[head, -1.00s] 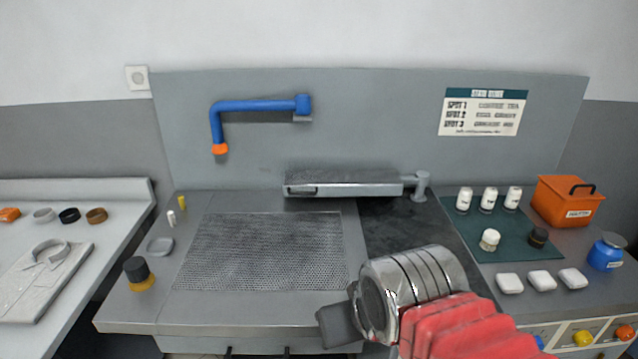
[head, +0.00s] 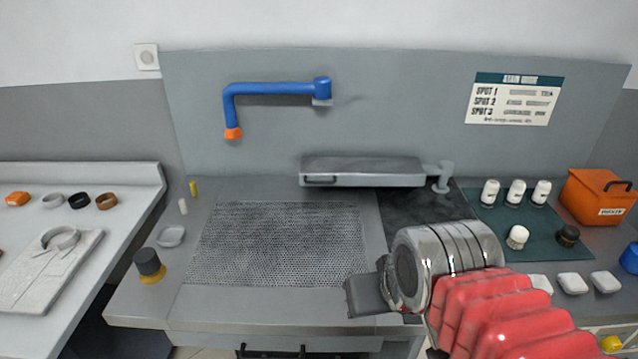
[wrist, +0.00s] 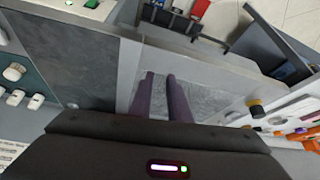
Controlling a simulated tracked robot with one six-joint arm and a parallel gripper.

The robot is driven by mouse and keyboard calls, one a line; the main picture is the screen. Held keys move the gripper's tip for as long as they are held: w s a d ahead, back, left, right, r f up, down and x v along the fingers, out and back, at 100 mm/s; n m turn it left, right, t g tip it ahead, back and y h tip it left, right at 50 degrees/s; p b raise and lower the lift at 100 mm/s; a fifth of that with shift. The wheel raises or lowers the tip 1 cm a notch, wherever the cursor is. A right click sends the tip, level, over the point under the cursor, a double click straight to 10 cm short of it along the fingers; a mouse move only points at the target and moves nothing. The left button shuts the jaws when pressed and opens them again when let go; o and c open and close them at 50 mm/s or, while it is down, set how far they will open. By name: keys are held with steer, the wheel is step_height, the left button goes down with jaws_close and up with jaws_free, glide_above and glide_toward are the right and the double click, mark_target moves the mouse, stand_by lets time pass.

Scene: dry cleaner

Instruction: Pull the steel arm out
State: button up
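The steel arm (head: 362,172) is a flat, grey-topped bar against the back of the worktop in the head view. It lies lengthwise along the back panel, with a small handle at its left front and a pivot post (head: 443,178) at its right end. My gripper (head: 366,296) is in front of it, over the front right of the worktop and apart from it. In the wrist view its two purple fingers (wrist: 160,76) are spread with a gap between them and nothing held. The steel arm is not clearly seen in the wrist view.
A perforated plate (head: 275,245) fills the worktop's middle. A blue pipe arm (head: 270,90) hangs on the back panel. White bottles stand on a green mat (head: 535,240) at right, near an orange box (head: 595,198). A dark knob (head: 148,264) stands front left.

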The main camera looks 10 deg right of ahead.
steer(key=w+a+r+m+g+y, duration=0.2)
steer(key=w+m+y, duration=0.1)
steer(key=w, duration=0.7)
steer(key=m+t+y, duration=0.4)
steer(key=m+y, duration=0.5)
steer(key=y, duration=0.1)
glide_toward(325, 182)
steer(key=s+d, duration=0.1)
steer(key=d, duration=0.1)
steer(key=shift+a, duration=0.15)
steer(key=x, duration=1.3)
steer(key=shift+w+a+r, duration=0.15)
steer(key=shift+w+a, duration=0.05)
steer(key=shift+a, duration=0.2)
steer(key=shift+c, duration=0.3)
